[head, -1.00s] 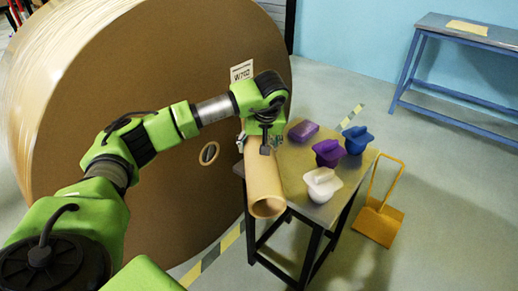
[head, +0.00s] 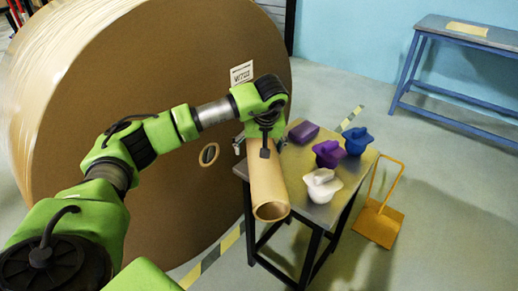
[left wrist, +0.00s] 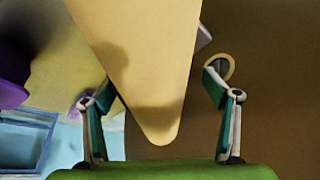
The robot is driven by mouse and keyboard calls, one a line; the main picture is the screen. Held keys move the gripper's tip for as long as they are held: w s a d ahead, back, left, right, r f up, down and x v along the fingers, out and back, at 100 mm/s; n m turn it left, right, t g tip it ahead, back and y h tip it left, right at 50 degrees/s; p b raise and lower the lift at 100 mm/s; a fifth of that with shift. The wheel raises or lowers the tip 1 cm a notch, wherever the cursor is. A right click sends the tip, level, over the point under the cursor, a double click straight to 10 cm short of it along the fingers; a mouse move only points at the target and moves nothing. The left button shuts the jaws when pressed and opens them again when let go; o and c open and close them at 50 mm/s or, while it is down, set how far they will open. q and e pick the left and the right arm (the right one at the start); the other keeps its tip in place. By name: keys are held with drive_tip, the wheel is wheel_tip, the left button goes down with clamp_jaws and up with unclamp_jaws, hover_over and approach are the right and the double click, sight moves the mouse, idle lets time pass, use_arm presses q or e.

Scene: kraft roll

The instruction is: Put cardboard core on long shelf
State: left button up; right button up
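The cardboard core (head: 266,185) is a tan tube lying along the left side of a small table, its open near end jutting over the front edge. My left gripper (head: 262,147) is above the core's far part. In the left wrist view, the core (left wrist: 145,60) lies between the two spread fingers of my left gripper (left wrist: 160,103). A gap shows between the core and the right finger; the left finger is close to the core's edge. My right gripper is not in view.

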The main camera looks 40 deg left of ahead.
use_arm(q)
drive_tip(key=p+v, duration=0.1)
drive_tip(key=v, duration=1.1)
drive_tip(key=shift+p, duration=0.3)
drive_tip(key=shift+o, duration=0.7)
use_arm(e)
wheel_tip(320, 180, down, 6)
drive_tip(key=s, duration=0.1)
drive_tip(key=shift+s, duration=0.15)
